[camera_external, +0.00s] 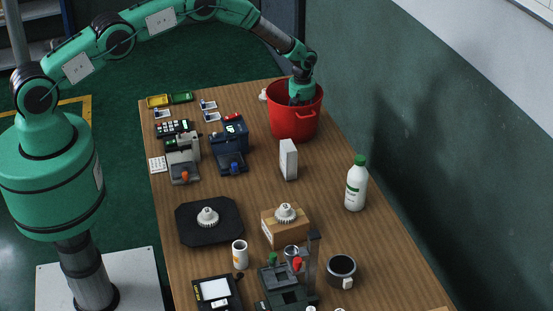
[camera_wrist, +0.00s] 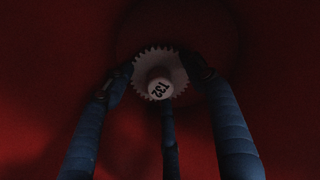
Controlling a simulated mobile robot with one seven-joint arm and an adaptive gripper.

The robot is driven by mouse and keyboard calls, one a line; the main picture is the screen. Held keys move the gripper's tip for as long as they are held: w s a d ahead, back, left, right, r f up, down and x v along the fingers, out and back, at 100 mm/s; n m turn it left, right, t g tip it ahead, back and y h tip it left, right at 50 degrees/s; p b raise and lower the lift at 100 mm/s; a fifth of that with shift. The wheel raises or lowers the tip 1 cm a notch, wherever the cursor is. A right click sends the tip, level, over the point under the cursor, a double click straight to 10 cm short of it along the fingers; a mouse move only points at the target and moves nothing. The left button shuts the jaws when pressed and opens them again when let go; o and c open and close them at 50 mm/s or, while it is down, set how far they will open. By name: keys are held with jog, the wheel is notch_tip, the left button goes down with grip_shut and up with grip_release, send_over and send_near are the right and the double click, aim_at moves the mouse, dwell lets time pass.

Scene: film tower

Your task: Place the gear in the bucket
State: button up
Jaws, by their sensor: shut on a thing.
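The red bucket (camera_external: 294,124) stands at the far end of the wooden table. My gripper (camera_external: 301,93) reaches down into its mouth, and the fingertips are hidden behind the wall in the external view. In the wrist view my gripper's blue fingers close around a pale toothed gear (camera_wrist: 174,66) with dark digits on its hub, and red bucket surface fills the background. Whether the gear touches the bucket floor I cannot tell. A second white gear (camera_external: 207,216) lies on a black mat, and a third white gear (camera_external: 285,212) sits on a cardboard box.
The black mat (camera_external: 188,237) and cardboard box (camera_external: 288,237) are mid-table. A white box (camera_external: 288,160) and a green-capped bottle (camera_external: 356,184) stand nearer the bucket. Two small machines (camera_external: 184,160) (camera_external: 231,148) stand left. A dark mug (camera_external: 341,268) is at the front.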

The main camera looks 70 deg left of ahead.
jog(key=shift+f, duration=0.1)
jog(key=o, duration=0.9)
jog(key=shift+r+b, duration=0.35)
jog(key=shift+r, duration=5.8)
